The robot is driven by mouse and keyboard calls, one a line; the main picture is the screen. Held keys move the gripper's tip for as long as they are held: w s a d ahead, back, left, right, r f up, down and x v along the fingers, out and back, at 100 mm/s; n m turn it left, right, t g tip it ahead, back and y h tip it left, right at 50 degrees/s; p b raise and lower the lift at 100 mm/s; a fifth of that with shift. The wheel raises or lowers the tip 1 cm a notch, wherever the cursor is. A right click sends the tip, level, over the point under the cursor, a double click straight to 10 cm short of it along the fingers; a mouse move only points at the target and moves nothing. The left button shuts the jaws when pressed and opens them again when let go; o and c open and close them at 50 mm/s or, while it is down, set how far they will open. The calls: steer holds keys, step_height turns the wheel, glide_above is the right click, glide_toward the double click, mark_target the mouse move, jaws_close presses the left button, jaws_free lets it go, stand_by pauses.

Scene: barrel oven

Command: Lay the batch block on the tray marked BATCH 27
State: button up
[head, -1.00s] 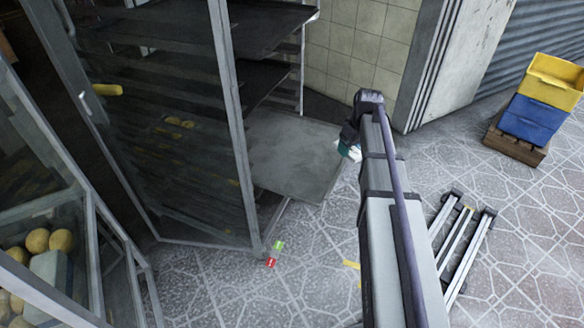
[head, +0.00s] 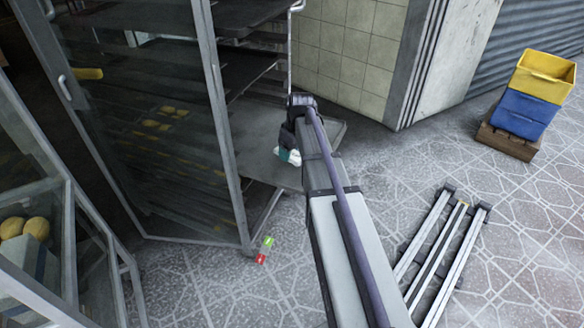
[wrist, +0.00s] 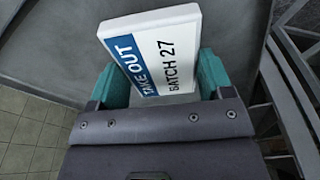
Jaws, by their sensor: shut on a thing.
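The batch block (wrist: 152,48) is a white slab with a blue band reading TAKE OUT and black text reading BATCH 27. My gripper (wrist: 165,85) is shut on it between teal fingers, and the slab stands out past the fingertips, tilted in the wrist view. In the head view my gripper (head: 289,155) and the white block are small, near the front right part of a grey tray (head: 255,140) that juts from the rack. The grey surface also fills the wrist view behind the block (wrist: 60,45). No marking on the tray is readable, and I cannot tell whether the block touches it.
A glazed rack door (head: 150,130) stands left of the tray, with dark shelves (head: 255,20) above it. A tiled wall (head: 345,45) is behind. Metal rails (head: 440,245) lie on the floor at right, and yellow and blue crates (head: 525,112) are stacked farther right.

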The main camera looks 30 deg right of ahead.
mark_target(293, 159)
steer(key=shift+f+b, duration=2.25)
steer(key=o, duration=1)
steer(key=shift+r, duration=0.1)
steer(key=r+p, duration=0.4)
steer(key=s+r+p, duration=0.1)
steer(key=r+p, duration=0.3)
steer(key=p, duration=0.1)
steer(key=r+p, duration=0.4)
steer(key=r, duration=0.1)
steer(key=shift+s+d, duration=0.35)
steer(key=s+a+m+g, duration=0.2)
steer(key=s+a+m, duration=0.2)
steer(key=s+a, duration=1.5)
step_height(293, 159, up, 23)
steer(key=w+p, duration=0.1)
steer(key=p, duration=2.2)
steer(key=shift+w+a+f+h, duration=0.15)
steer(key=shift+a+h, duration=0.15)
